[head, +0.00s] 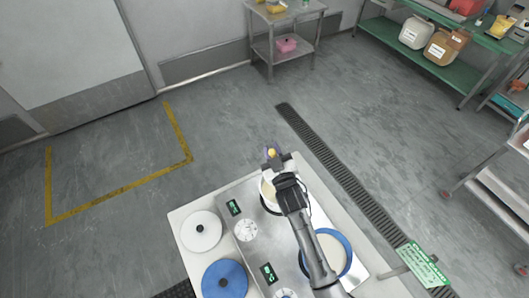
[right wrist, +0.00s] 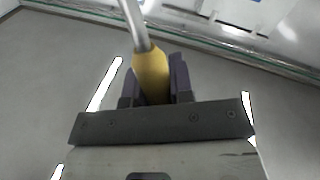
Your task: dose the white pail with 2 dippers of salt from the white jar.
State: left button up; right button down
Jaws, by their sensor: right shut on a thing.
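My right gripper (head: 272,157) is shut on the yellow handle (right wrist: 152,75) of a dipper, between its dark fingers in the right wrist view. A metal rod (right wrist: 133,18) runs from the handle out of the top of that view. The dipper's bowl is not visible. In the head view, a white round container (head: 264,194) stands on the table below the gripper, mostly hidden by my right arm. I cannot tell if it is the jar or the pail. My left gripper is not in view.
A blue-rimmed container (head: 347,246) with pale contents stands partly behind my right arm. A white lid (head: 201,240) with a black knob and a blue lid (head: 225,282) lie at left. Lit green displays (head: 234,207) show on the table (head: 180,214).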

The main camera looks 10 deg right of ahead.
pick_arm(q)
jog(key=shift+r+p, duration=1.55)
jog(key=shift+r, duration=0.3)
pick_arm(e)
jog(key=w+d+r+m+g, duration=0.1)
jog(key=w+d+r+m, duration=0.1)
jog(key=d, duration=0.3)
jog(key=shift+d+m, duration=0.4)
jog(key=shift+m, duration=0.5)
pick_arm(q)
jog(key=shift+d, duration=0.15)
pick_arm(e)
jog(key=shift+w+r, duration=0.1)
